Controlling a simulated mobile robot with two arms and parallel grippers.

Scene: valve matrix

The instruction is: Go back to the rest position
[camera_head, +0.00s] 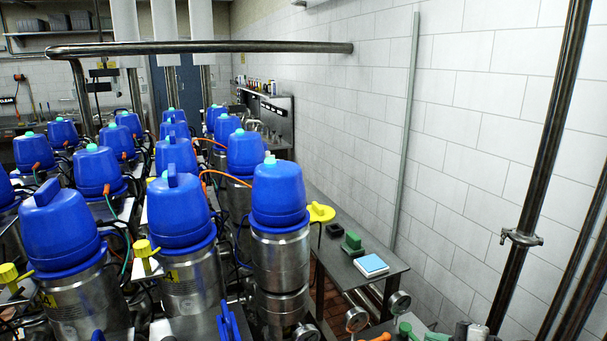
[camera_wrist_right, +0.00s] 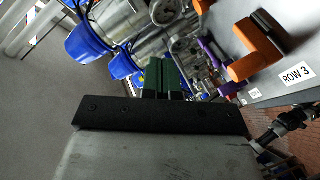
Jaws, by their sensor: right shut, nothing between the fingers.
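My right gripper (camera_wrist_right: 160,78) shows in the right wrist view as two green fingers in front of a dark mounting bar. The fingers are together with nothing between them. No gripper shows in the head view, and my left gripper is in neither view. In the head view, several steel valves with blue caps stand in rows; the nearest right one (camera_head: 278,195) stands by a yellow handle (camera_head: 320,212).
The right wrist view shows an orange handle (camera_wrist_right: 256,50) and a "ROW 3" label (camera_wrist_right: 297,76) at the right, and blue caps at the upper left. In the head view, a narrow table (camera_head: 340,268) holds a blue-topped box (camera_head: 371,265). A horizontal pipe (camera_head: 200,47) crosses above the valves.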

